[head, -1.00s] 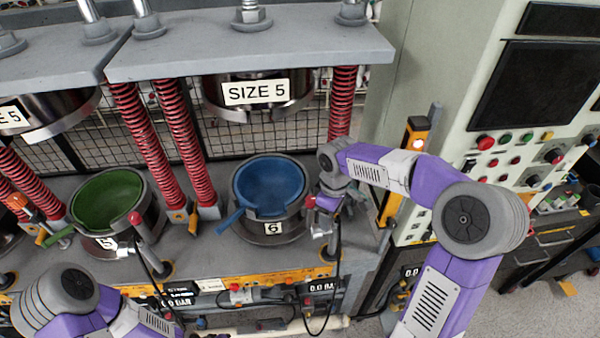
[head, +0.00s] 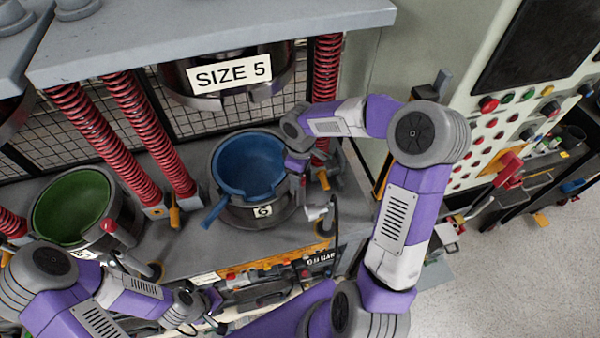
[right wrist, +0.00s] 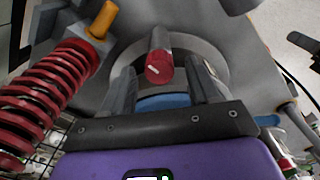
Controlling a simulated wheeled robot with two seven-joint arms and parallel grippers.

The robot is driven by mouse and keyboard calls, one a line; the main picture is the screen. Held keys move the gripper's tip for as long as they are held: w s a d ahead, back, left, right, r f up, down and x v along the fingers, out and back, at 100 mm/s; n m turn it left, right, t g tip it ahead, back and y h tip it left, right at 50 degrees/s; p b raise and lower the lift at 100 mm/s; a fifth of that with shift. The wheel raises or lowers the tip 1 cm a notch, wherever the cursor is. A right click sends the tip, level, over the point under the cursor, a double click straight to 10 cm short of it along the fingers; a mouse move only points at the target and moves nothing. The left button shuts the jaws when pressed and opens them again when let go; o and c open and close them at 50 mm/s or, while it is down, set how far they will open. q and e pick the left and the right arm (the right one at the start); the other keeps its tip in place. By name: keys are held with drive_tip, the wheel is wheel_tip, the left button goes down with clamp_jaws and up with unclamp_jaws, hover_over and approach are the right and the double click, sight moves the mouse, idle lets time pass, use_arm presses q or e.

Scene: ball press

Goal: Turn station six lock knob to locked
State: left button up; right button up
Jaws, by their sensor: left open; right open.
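Station six is the round holder with a blue bowl (head: 248,165) and a "6" label (head: 263,211). Its red lock knob (right wrist: 158,67), with a short pale mark on its face, shows in the right wrist view. In the head view the knob is hidden by my right gripper (head: 297,163), at the bowl's right side. My right gripper (right wrist: 160,76) is open, with its fingers on either side of the knob; I cannot tell whether they touch it. My left gripper (head: 210,306) is open and empty near the bench front, low in the head view.
Station five's green bowl (head: 72,207) and red knob (head: 108,225) are at left. A "SIZE 5" press head (head: 231,74) hangs above station six, with red springs (head: 150,140) beside it. A control panel stands right; open floor lies lower right.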

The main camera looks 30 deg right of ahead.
drive_tip(key=shift+w+f, duration=0.1)
drive_tip(key=shift+f, duration=0.3)
drive_tip(key=c, duration=1)
drive_tip(key=shift+m+b, duration=1.5)
drive_tip(key=shift+m, duration=0.2)
drive_tip(key=shift+c, duration=0.2)
drive_tip(key=shift+m+b, duration=1.05)
drive_tip(key=shift+m, duration=0.85)
drive_tip(key=shift+r, duration=0.1)
drive_tip(key=o, duration=1)
drive_tip(key=shift+o, duration=0.2)
